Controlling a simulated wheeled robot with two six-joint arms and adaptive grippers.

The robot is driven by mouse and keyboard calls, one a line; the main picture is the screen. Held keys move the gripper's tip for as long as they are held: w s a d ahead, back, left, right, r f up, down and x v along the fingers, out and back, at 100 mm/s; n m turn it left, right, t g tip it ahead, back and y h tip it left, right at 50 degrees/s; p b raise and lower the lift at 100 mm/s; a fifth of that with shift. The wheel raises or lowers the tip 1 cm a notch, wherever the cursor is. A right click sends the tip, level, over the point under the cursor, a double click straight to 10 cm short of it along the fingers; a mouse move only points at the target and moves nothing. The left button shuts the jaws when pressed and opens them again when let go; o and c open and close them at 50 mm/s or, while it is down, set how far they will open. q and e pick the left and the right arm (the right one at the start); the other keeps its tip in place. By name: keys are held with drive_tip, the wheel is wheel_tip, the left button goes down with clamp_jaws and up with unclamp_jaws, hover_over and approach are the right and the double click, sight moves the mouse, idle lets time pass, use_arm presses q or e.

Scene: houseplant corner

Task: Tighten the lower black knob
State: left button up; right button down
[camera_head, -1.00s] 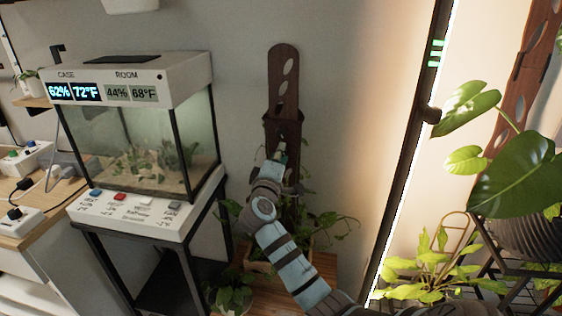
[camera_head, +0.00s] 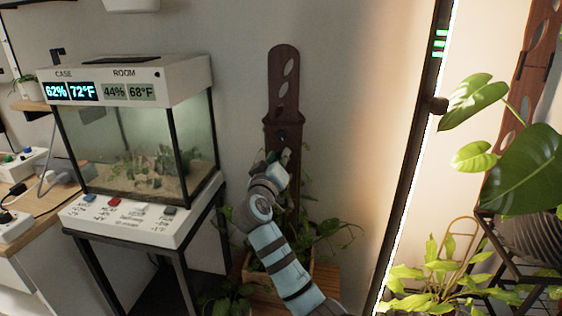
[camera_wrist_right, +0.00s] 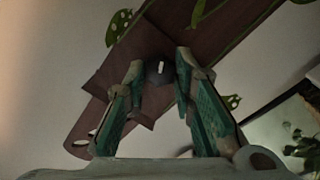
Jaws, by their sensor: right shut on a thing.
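A dark brown wooden plank (camera_head: 283,103) with oval slots stands upright against the wall, behind a plant. My right gripper (camera_head: 279,156) is at its front, below the collar. In the right wrist view my right gripper (camera_wrist_right: 160,76) is shut on a black knob (camera_wrist_right: 159,69) with a white mark, its green fingertips on either side. In the head view the gripper hides this knob. A small dark knob-like spot (camera_head: 281,135) shows on the plank just above the gripper. My left gripper is not in view.
A glass case (camera_head: 140,135) with a white lid and displays stands left of my arm on a dark stand. A trailing plant in a wooden planter (camera_head: 302,276) is below the gripper. A tall lamp bar (camera_head: 408,170) and leafy plants (camera_head: 475,150) are on the right.

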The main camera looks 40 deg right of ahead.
drive_tip(key=shift+f, duration=0.2)
drive_tip(key=c, duration=1.3)
unclamp_jaws()
drive_tip(key=shift+w+a+r, duration=0.1)
drive_tip(key=v, duration=1.2)
